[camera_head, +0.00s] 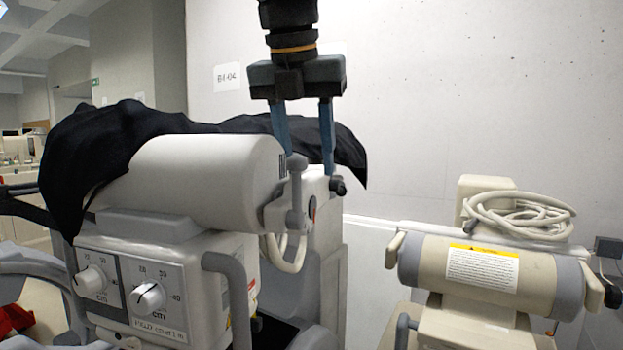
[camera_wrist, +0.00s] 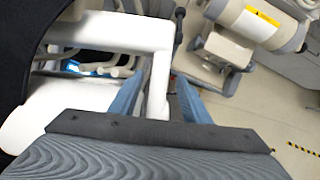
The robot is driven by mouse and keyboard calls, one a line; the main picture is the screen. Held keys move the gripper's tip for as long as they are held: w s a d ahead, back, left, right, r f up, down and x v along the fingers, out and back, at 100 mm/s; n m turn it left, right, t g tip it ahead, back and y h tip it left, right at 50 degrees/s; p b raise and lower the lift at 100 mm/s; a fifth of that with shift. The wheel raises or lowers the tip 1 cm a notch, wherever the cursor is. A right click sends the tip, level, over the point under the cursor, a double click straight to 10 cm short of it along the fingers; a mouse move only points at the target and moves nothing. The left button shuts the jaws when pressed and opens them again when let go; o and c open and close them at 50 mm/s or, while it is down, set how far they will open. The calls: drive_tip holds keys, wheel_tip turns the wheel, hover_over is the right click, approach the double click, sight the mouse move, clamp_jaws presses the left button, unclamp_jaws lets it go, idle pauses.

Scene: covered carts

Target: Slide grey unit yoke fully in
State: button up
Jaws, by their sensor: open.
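The grey unit (camera_head: 205,180) stands at left in the head view, a pale horizontal cylinder above a panel with dials, partly under a black cloth. Its yoke (camera_head: 313,188) appears to be the pale bracket at the cylinder's right end. In the wrist view a white bent bar, likely the yoke (camera_wrist: 110,28), runs across and turns down between my fingers. My gripper (camera_head: 308,160) points down, open, with blue fingers on either side of the yoke's upper part. Contact cannot be told. The fingers also show in the wrist view (camera_wrist: 163,85). How far the yoke is in cannot be told.
A beige unit (camera_head: 486,274) with a yellow-topped label and a coiled hose (camera_head: 520,214) stands at right. The black cloth (camera_head: 110,140) drapes behind and over the grey unit. A grey handle (camera_head: 238,290) sticks out at its front. A pale wall (camera_head: 450,100) is behind.

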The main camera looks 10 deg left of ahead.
sight(310, 174)
drive_tip(key=shift+p+x, duration=0.4)
drive_tip(key=shift+x, duration=1.8)
drive_tip(key=shift+c, duration=0.3)
clamp_jaws()
